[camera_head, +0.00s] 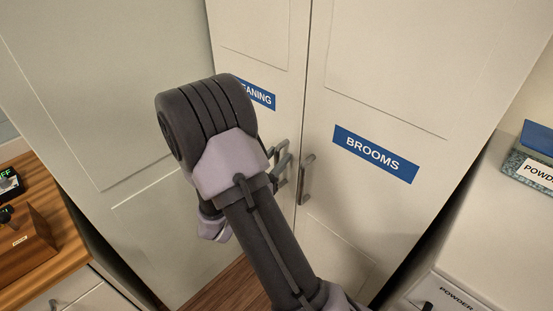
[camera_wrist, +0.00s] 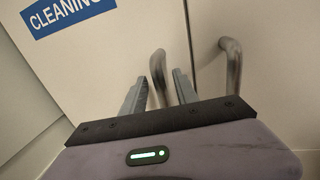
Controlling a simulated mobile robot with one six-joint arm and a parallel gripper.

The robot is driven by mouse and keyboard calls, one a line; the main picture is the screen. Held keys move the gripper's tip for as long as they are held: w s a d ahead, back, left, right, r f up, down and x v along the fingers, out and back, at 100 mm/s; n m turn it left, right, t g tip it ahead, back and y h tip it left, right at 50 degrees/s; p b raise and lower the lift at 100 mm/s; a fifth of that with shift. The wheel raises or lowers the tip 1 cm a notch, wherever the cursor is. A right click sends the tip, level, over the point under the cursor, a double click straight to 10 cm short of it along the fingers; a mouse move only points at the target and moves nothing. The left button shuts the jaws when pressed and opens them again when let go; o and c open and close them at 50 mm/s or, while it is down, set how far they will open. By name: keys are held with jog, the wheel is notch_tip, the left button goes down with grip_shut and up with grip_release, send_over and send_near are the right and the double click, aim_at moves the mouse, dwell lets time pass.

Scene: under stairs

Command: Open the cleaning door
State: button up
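The cleaning door (camera_head: 255,35) is a pale cabinet door with a blue label, partly hidden by my arm in the head view. It looks closed beside the brooms door. Its metal bar handle (camera_wrist: 158,72) is near the seam in the wrist view. My gripper (camera_wrist: 158,88) is open, its two fingers pointing at the door on either side of that handle. I cannot tell whether a finger touches it. In the head view my arm hides most of the gripper, and only a finger part (camera_head: 283,168) shows by the handles.
The brooms door (camera_head: 390,90) is just right of the seam, with its own handle (camera_head: 306,180) close to my gripper. A wooden-topped counter (camera_head: 65,255) stands at the left. A white unit (camera_head: 500,235) with a powder box (camera_head: 530,170) stands at the right.

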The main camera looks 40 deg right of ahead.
jog(key=shift+d, duration=0.1)
grip_shut()
dwell(1.3)
